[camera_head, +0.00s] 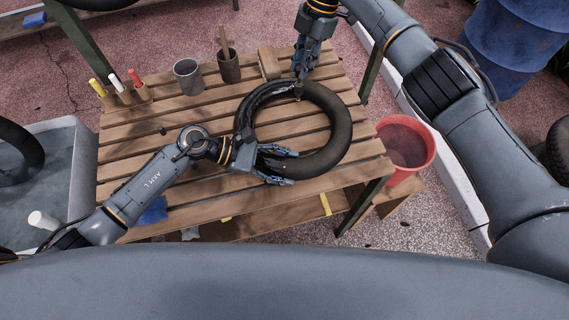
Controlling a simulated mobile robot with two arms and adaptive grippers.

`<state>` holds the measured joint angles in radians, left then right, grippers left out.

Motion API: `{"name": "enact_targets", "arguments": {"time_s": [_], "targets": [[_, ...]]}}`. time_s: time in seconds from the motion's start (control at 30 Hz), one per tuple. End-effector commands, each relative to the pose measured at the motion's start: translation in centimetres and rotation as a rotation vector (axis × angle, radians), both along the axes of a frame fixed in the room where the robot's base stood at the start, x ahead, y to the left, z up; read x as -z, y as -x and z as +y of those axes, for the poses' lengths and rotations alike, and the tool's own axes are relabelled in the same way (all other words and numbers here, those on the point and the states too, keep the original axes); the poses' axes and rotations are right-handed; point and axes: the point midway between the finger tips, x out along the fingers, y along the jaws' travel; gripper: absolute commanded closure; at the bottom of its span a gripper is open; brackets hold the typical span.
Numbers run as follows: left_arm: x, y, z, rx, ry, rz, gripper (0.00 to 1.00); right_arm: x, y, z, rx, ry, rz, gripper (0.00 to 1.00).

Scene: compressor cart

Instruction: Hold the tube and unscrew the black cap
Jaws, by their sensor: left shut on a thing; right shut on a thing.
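The black tube (338,118) is a thick ring lying on the slatted wooden table (187,222). My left gripper (287,166) comes in from the left and is shut on the tube's lower left side. My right gripper (299,85) reaches down from the top and is shut on the small dark cap (298,92) at the ring's upper edge. The cap is mostly hidden between the fingers, so I cannot tell whether it is still on its stem.
A grey metal cup (188,77), a brown cup (229,68) with a stick and a wooden holder (126,97) with coloured markers stand at the back. A red bucket (407,147) stands right of the table. A water basin (62,150) is at left.

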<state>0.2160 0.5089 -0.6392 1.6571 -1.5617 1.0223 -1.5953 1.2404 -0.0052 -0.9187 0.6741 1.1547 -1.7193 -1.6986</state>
Motion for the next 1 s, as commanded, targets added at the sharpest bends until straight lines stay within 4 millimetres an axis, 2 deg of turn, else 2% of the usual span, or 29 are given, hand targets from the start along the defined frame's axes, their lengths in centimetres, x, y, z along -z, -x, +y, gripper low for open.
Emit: {"name": "enact_targets", "arguments": {"time_s": [0.27, 0.6, 0.83, 0.87, 0.97, 1.0], "targets": [[0.01, -0.07, 0.07, -0.002, 0.000, -0.001, 0.92, 0.06, 0.01, -0.05, -0.015, 0.002, 0.001, 1.00], [0.01, -0.07, 0.06, -0.002, 0.000, -0.001, 0.92, 0.06, -0.06, 0.07, -0.274, 0.002, 0.002, 1.00], [0.01, -0.07, 0.07, -0.002, 0.000, -0.001, 0.92, 0.08, -0.06, 0.02, -0.288, 0.002, 0.001, 1.00], [0.01, -0.07, 0.07, -0.002, 0.000, -0.001, 0.92, 0.08, -0.06, 0.02, -0.288, 0.002, 0.001, 0.74], [0.01, -0.07, 0.07, -0.002, 0.000, -0.001, 0.92, 0.07, -0.06, 0.04, -0.287, 0.001, 0.001, 0.54], [0.01, -0.07, 0.07, -0.002, 0.000, 0.000, 0.92, 0.07, -0.07, 0.04, -0.287, 0.001, 0.001, 0.54]]}}
